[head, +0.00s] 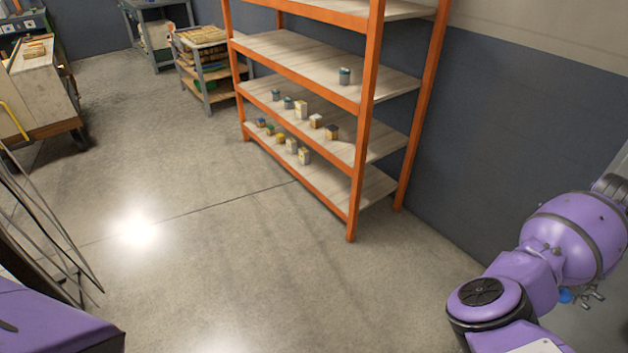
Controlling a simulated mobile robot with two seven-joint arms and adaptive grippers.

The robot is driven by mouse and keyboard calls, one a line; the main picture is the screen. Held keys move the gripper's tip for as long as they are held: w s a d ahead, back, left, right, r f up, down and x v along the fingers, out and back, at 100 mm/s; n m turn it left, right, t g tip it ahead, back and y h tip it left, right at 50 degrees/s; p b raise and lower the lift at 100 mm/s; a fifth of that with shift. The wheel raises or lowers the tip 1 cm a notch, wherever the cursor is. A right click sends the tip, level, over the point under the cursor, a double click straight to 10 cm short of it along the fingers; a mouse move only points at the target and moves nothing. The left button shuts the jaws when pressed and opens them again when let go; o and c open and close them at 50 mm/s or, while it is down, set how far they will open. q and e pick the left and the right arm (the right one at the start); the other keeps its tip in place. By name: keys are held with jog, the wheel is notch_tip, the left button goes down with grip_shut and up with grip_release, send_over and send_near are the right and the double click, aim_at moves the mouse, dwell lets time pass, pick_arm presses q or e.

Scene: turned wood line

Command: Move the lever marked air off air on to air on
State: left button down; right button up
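No lever and no air off / air on marking shows in the head view. My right arm's purple links fill the lower right corner, and its gripper is not in view. A purple part of mine shows at the lower left corner, and no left gripper is in view. Small grey metal pieces (592,296) and a blue round piece (565,295) show just below my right arm; I cannot tell what they are.
An orange shelf rack (367,120) with several small cans and boxes stands against the blue-grey wall (500,130). A wooden cart (40,95) and a slatted trolley (205,70) stand farther back. Thin dark rods (45,225) rise at the left. The middle floor is clear.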

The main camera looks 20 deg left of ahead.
jog(key=shift+d+f, duration=0.2)
jog(key=shift+f, duration=0.8)
jog(key=shift+d+f, duration=0.15)
jog(key=shift+f, duration=0.8)
grip_shut()
